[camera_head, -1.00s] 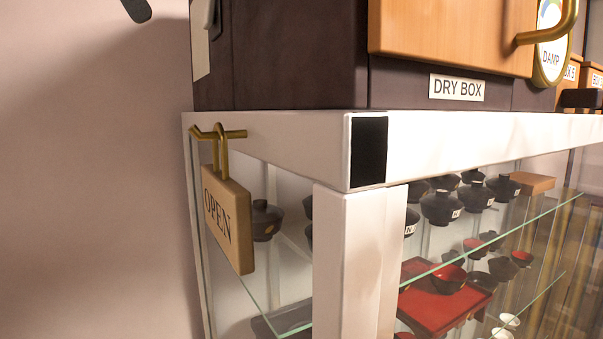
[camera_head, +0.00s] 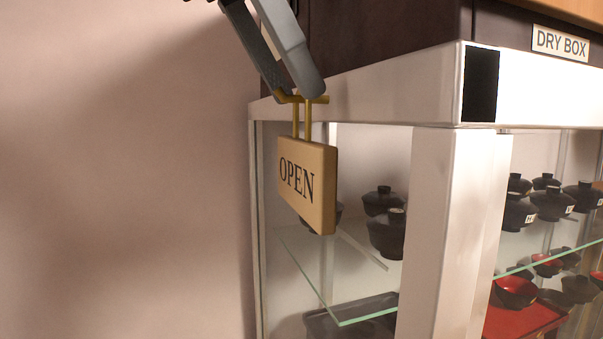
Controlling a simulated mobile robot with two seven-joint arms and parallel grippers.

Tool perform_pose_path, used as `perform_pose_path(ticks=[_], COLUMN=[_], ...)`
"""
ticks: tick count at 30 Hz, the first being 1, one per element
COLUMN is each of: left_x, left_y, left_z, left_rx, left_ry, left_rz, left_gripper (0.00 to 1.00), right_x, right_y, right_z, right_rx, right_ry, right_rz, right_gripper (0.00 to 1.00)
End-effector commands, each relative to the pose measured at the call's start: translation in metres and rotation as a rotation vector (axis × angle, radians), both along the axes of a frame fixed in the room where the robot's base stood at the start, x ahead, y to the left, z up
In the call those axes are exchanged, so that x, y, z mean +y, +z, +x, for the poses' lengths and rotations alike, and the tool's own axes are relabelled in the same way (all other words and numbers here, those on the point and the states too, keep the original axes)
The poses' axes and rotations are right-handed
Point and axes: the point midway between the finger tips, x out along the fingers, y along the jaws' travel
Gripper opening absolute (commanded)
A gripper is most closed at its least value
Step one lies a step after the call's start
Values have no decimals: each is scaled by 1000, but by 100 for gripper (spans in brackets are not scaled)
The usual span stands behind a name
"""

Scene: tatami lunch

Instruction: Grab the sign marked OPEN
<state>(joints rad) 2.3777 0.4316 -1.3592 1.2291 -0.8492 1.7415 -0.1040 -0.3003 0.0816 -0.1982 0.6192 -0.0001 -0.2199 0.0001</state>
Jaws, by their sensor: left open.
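The wooden sign marked OPEN (camera_head: 300,180) hangs from a brass hook (camera_head: 318,99) at the left end of the white display cabinet. Its brass loop goes up to the hook. My left gripper (camera_head: 294,94) comes down from the top with its grey fingers at the hook and the top of the loop. It is open. I cannot tell whether the loop lies between the fingers or behind them. My right gripper is not in view.
The white cabinet (camera_head: 427,92) has glass shelves with several dark lidded bowls (camera_head: 387,234). A dark box labelled DRY BOX (camera_head: 560,43) stands on its top, close beside my left fingers. The wall at left leaves free room.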

Motion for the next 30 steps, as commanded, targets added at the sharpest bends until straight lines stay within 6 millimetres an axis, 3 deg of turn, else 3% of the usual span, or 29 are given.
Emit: perform_pose_path(ticks=[6, 15, 30], left_x=[-14, -16, -16], left_y=[-24, -27, -27], left_z=[7, 8, 8], left_rx=[0, 0, 0], left_ry=[0, 0, -1], left_rz=[1, -1, 0], left_gripper=[80, 79, 23], right_x=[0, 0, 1], right_y=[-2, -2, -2], right_z=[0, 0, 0], right_rx=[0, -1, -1], right_ry=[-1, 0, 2], right_rz=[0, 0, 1], right_gripper=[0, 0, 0])
